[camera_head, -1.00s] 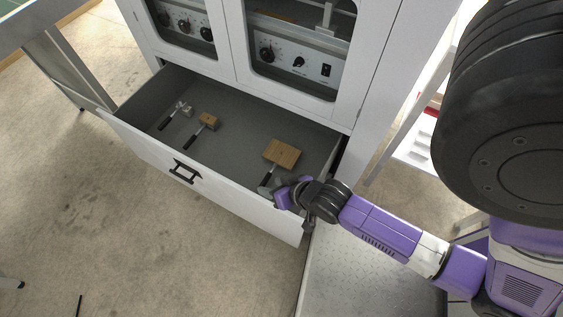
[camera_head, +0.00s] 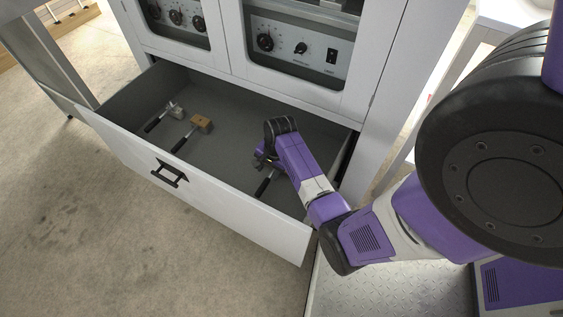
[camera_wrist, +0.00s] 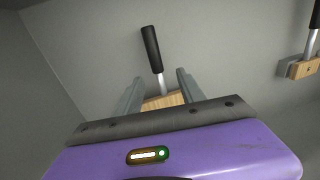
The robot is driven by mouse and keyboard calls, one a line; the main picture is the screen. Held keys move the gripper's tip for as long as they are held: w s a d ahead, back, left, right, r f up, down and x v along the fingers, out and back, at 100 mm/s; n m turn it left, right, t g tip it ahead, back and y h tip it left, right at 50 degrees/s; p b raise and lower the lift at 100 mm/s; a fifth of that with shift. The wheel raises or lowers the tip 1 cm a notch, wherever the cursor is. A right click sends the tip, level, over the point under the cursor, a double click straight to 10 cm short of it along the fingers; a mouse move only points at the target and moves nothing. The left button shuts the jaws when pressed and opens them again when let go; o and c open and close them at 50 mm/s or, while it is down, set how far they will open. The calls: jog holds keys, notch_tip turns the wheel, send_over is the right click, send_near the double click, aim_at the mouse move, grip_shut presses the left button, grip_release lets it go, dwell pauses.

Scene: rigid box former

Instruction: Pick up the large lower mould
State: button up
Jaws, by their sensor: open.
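The large lower mould, a wooden block with a black handle, lies in the open drawer. In the wrist view its wooden block (camera_wrist: 166,100) shows between my fingers, partly hidden by my gripper body, with the handle pointing away from me. In the head view only its handle (camera_head: 265,185) shows; my arm hides the block. My gripper (camera_wrist: 160,76) is open, its two fingers to either side of the mould; I cannot tell whether they touch it. In the head view my gripper (camera_head: 262,158) is inside the drawer's right part.
A smaller wooden mould (camera_head: 201,123) and a metal-headed tool (camera_head: 175,110) lie to the left in the drawer. The smaller mould also shows in the wrist view (camera_wrist: 304,68). The drawer front (camera_head: 215,195) and the white cabinet (camera_head: 378,75) bound the space.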

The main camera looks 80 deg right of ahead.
aim_at(268, 179)
jog(key=f+b, duration=0.1)
jog(key=f, duration=0.3)
jog(key=f+b, duration=0.1)
jog(key=f, duration=0.1)
jog(key=shift+w+d+b, duration=0.1)
jog(key=shift+w+b, duration=0.2)
jog(key=shift+b, duration=0.05)
jog(key=shift+r, duration=0.1)
jog(key=shift+c, duration=0.3)
grip_shut()
